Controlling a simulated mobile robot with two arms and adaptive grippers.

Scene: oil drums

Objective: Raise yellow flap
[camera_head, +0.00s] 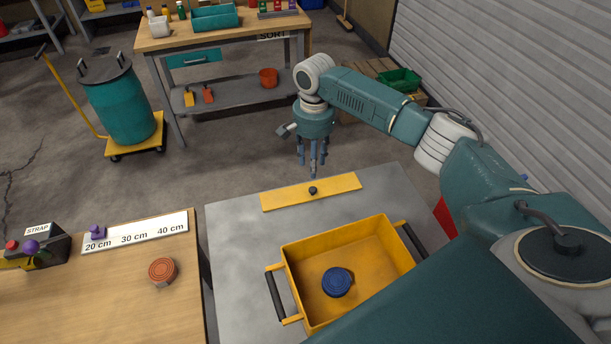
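The yellow flap (284,199) is a flat yellow strip lying along the far part of a grey metal table (235,255). A small black knob (313,190) stands near its middle. My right gripper (313,163) hangs fingers down just above and beyond the knob, apart from it as far as I can see. Its fingers are spread with gaps between them and hold nothing. My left gripper is not in view.
A yellow bin (375,257) with black handles holds a blue round lid (337,282), nearer than the flap. A wooden table (100,310) with a length scale (135,232) and an orange disc (162,271) adjoins at left. A teal drum (122,105) stands on a trolley behind.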

